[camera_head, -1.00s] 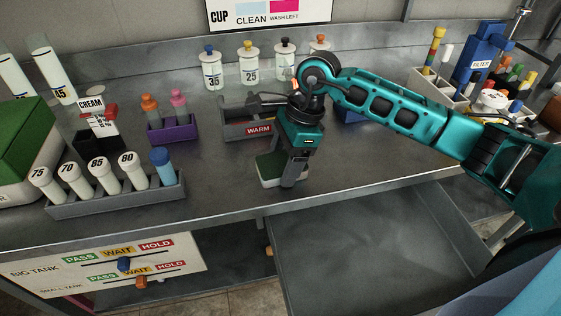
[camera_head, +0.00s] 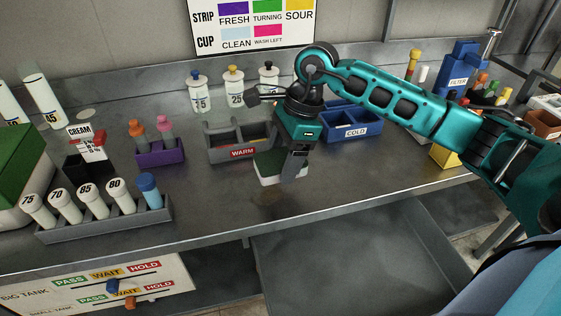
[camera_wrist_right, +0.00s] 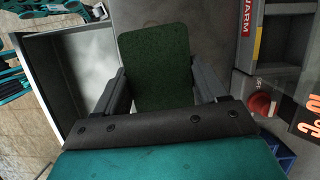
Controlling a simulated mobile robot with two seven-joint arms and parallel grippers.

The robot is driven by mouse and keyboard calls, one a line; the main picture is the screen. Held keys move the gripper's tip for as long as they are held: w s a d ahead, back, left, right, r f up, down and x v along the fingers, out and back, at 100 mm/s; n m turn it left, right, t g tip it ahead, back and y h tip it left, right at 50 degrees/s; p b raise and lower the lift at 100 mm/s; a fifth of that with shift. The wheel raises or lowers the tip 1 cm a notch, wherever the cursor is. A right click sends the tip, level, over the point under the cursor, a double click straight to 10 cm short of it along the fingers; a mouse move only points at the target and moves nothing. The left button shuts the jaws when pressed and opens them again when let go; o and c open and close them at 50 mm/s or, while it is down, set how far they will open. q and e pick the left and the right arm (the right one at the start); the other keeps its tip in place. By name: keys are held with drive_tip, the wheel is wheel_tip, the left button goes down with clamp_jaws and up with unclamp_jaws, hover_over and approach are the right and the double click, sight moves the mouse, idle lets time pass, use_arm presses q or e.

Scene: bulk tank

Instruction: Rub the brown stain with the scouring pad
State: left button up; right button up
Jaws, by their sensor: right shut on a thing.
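The scouring pad (camera_head: 266,171), dark green with a pale underside, is at the bench top in front of the WARM rack. My right gripper (camera_head: 293,168) points down and is shut on it; in the right wrist view the green pad (camera_wrist_right: 155,65) sits between the two fingers. I cannot tell whether its underside touches the metal. The brown stain (camera_head: 268,199) shows as a faint dark patch on the steel bench, just nearer the front edge than the pad. My left gripper is not in view.
The grey WARM rack (camera_head: 233,153) stands just behind the pad, with the blue COLD rack (camera_head: 352,125) to its right. A grey tube rack (camera_head: 105,222) and a purple holder (camera_head: 160,153) stand left. An open drawer (camera_head: 360,250) juts out below the bench edge.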

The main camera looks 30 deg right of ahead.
drive_tip(key=shift+r+p, duration=0.3)
drive_tip(key=shift+r, duration=0.55)
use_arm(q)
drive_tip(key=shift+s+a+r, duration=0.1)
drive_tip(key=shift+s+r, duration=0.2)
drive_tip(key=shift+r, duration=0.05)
use_arm(e)
drive_tip(key=shift+r, duration=0.1)
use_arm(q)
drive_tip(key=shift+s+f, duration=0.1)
